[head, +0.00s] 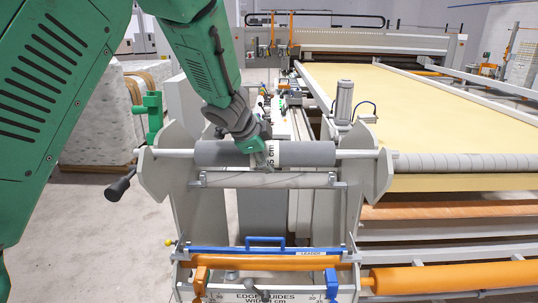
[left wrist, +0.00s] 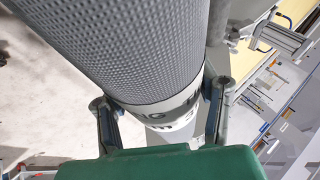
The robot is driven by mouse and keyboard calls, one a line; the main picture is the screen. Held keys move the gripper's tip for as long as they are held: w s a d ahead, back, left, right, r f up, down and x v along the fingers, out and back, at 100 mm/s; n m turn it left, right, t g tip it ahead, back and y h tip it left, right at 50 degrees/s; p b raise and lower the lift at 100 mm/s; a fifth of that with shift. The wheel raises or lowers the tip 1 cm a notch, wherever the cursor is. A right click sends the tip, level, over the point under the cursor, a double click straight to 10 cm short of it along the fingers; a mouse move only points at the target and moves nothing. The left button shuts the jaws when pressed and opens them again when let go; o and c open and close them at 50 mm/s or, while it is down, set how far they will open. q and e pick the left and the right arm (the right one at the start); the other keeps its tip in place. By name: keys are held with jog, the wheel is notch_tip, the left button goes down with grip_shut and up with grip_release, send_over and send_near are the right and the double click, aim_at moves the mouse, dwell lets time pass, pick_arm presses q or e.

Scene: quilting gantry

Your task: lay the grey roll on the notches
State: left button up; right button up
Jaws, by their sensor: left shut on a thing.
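The grey roll (head: 305,154) lies level across the frame, its thin shaft showing at both ends. It has a printed white band near its middle. My left gripper (head: 262,157) is shut on the roll at this band, coming from above. In the left wrist view the textured grey roll (left wrist: 140,45) runs between my two fingers (left wrist: 162,108). The notches are at the tops of the left end plate (head: 160,185) and right end plate (head: 371,190). The shaft ends are at these plates; I cannot tell whether they rest in the notches. My right gripper is out of view.
A thinner grey roller (head: 265,180) sits in brackets just below the roll. A black-handled crank (head: 120,186) sticks out at left. A blue-handled bar (head: 265,247) and an orange roller (head: 300,259) are lower down. The yellow quilting bed (head: 430,110) extends behind right.

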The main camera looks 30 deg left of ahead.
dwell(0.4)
pick_arm(q)
jog(key=o, duration=1.8)
jog(key=shift+c, duration=0.2)
jog(key=shift+s, duration=0.1)
jog(key=shift+r, duration=0.2)
jog(key=v, duration=1.1)
jog(key=shift+s+r, duration=0.15)
jog(key=shift+r, duration=0.05)
